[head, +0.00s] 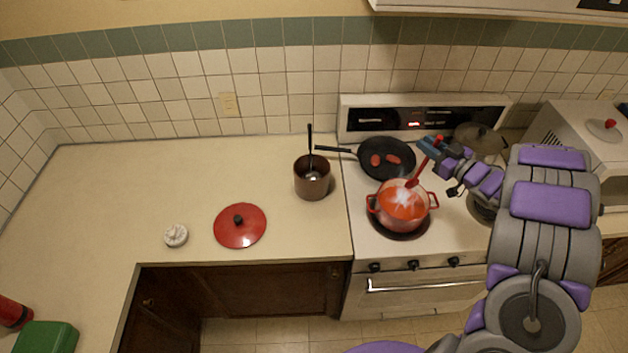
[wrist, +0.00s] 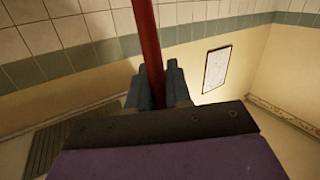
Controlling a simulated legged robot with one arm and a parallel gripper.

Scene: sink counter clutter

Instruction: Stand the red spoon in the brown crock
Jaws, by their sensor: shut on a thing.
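The red spoon (head: 420,168) is held tilted over the red pot, with its lower end at or in the pot's mouth; I cannot tell whether it touches the contents. My gripper (head: 432,146) is shut on the spoon's handle. In the wrist view the red handle (wrist: 149,45) runs up between the two grey fingers of my gripper (wrist: 160,88). The brown crock (head: 312,181) stands upright on the counter left of the stove, with a dark-handled utensil (head: 310,140) standing in it. My gripper is to the right of the crock and apart from it.
The red pot (head: 376,206) with red contents sits on a front burner. Behind it a black pan (head: 400,149) holds red pieces, its handle pointing toward the crock. A red lid (head: 255,230) and a small white object (head: 176,235) lie on the counter. The left counter is mostly clear.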

